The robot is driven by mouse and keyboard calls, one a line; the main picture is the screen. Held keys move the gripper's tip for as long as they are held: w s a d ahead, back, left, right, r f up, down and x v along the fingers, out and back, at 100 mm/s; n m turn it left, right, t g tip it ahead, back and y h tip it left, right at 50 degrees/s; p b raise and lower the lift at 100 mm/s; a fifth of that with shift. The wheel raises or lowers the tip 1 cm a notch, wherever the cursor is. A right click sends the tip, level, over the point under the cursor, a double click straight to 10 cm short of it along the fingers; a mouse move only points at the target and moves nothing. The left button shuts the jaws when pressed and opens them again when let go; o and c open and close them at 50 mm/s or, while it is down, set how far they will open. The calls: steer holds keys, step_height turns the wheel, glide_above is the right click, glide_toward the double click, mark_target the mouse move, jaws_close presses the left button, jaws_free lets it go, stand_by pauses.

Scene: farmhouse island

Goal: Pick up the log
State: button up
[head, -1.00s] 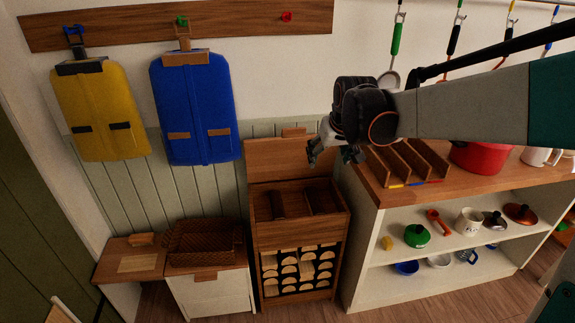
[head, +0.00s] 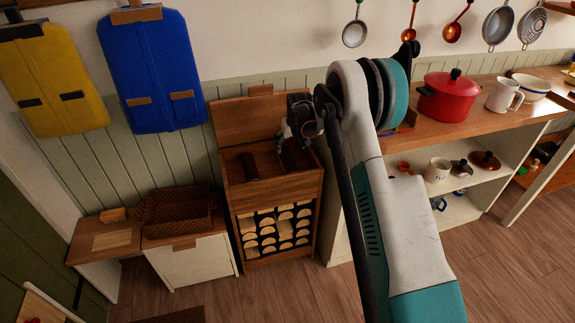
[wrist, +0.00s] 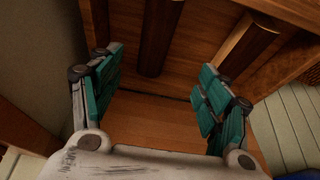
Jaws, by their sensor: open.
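A dark brown log (head: 248,166) lies in the left part of the open top bin of the wooden cabinet (head: 228,200). A second dark log (head: 294,157) lies to its right, partly hidden by my gripper. In the wrist view, one log (wrist: 160,38) stands out beyond the space between my fingers, and the other log (wrist: 243,48) is beyond the right finger. My gripper (wrist: 160,85) is open and empty. In the head view my gripper (head: 303,136) hangs over the right part of the bin, apart from the logs as far as I can tell.
Cut logs with pale ends (head: 275,232) fill the rack below the bin. The raised wooden lid (head: 255,112) stands behind it. A wicker basket (head: 178,212) is on the left. A counter with a red pot (head: 448,97) is on the right.

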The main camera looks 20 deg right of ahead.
mark_target(288, 159)
steer(key=b+x, duration=0.3)
steer(key=x, duration=0.6)
steer(key=shift+d+f, duration=0.1)
steer(key=shift+f, duration=0.15)
steer(key=shift+d+b+x, duration=0.15)
steer(key=shift+b+x, duration=0.6)
steer(key=shift+x, duration=0.6)
steer(key=shift+d+b+x, duration=0.15)
steer(key=shift+b+x, duration=0.55)
steer(key=shift+x, duration=0.7)
steer(key=shift+w+r, duration=0.1)
steer(key=shift+r, duration=0.05)
steer(key=c, duration=1.4)
